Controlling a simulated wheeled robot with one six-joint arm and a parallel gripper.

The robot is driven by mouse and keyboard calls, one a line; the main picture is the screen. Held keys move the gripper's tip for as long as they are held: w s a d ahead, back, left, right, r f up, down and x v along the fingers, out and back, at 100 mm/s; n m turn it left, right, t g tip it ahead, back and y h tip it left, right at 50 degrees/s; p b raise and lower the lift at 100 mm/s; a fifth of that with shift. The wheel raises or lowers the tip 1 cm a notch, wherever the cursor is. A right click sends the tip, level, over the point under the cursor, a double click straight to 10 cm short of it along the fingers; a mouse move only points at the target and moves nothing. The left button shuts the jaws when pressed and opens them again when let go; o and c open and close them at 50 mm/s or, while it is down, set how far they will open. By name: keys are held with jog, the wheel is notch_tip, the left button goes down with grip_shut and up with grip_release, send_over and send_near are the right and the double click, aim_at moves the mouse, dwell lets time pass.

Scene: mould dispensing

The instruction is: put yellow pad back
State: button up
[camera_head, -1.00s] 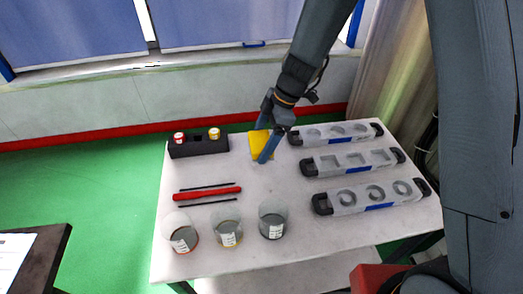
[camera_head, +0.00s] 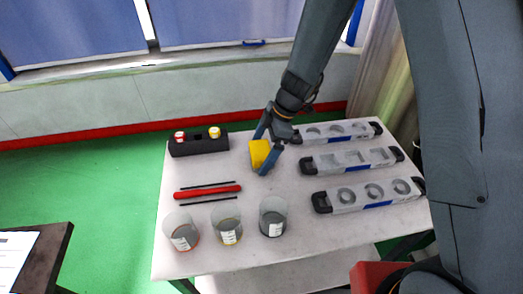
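The yellow pad (camera_head: 259,153) is a small block near the back middle of the white table, right of the black holder. My gripper (camera_head: 265,148) reaches it from above right. One blue-grey finger is behind the pad and the other crosses its right front side, so the pad sits between them. The gripper appears shut on the pad. The far finger's contact is partly hidden. I cannot tell whether the pad's lower edge touches the table.
Three grey moulds (camera_head: 350,160) lie close on the right. A red rod (camera_head: 208,192) between thin black sticks and three clear beakers (camera_head: 227,227) are in front. The white table (camera_head: 290,180) is bare around the pad.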

dwell(0.3)
jog(key=shift+r+p, duration=0.2)
jog(key=shift+p, duration=0.1)
jog(key=b+v, duration=0.3)
jog(key=v, duration=0.9)
jog(key=s+d+m+t+h, duration=0.1)
jog(key=s+d+m+h, duration=0.1)
jog(key=s+d+m, duration=0.5)
jog(key=s+d+m+t+h, duration=0.1)
jog(key=s+d+m+h, duration=0.1)
jog(key=s+d+m, duration=0.5)
jog(key=shift+s+d+f+m, duration=0.25)
jog(key=shift+s+d+m, duration=0.15)
jog(key=shift+d+m, duration=2.8)
jog(key=shift+a+m, duration=0.3)
jog(key=shift+a, duration=0.05)
